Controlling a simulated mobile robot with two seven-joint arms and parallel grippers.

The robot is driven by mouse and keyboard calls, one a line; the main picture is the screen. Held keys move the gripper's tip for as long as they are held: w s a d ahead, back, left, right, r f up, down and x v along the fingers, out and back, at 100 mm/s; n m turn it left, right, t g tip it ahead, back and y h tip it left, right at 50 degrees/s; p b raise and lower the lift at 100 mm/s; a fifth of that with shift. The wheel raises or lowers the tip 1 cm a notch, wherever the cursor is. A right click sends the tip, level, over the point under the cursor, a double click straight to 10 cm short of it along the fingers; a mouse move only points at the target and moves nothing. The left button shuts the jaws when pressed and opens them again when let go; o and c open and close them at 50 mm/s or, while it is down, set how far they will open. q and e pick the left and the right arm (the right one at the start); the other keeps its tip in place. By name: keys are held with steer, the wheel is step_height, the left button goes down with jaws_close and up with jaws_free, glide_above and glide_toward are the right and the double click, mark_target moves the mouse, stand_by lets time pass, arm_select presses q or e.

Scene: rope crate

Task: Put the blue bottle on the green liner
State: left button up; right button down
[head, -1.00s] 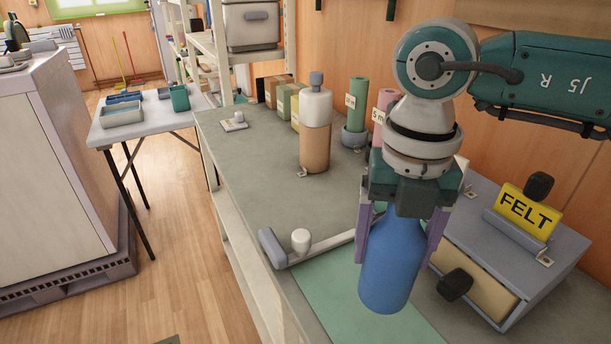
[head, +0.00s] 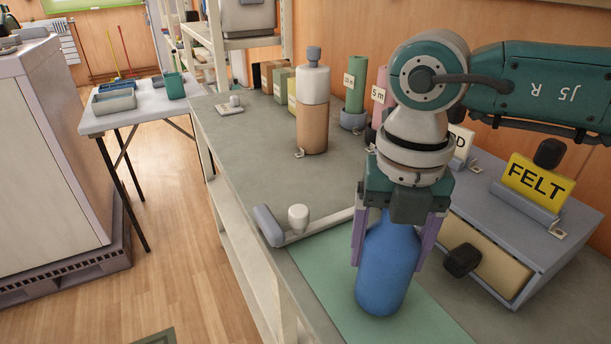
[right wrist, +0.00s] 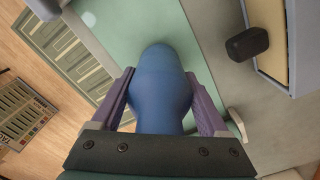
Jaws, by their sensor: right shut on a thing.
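The blue bottle (head: 386,272) is upright in my right gripper (head: 388,235), whose purple fingers are shut on its upper part. The green liner (head: 335,275) lies flat on the grey bench, and the bottle shows over it in the head view. Whether the bottle's base touches the liner or hangs just above it, I cannot tell. In the right wrist view the bottle (right wrist: 160,88) sits between both fingers, with the green liner (right wrist: 135,25) beyond it. My left gripper is not in view.
A grey box labelled FELT (head: 520,225), with a dark-knobbed drawer, stands right of the bottle. A grey bar with a white knob (head: 298,217) lies at the liner's far edge. A tan and white bottle (head: 312,110) stands farther back. The bench (head: 245,160) between is clear.

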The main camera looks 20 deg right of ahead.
steer(key=shift+f+b, duration=0.5)
steer(key=shift+f, duration=0.1)
stand_by(0.5)
jaws_free()
steer(key=shift+r, duration=0.1)
step_height(320, 180, up, 10)
steer(key=shift+f+p, duration=0.1)
steer(key=shift+p, duration=0.4)
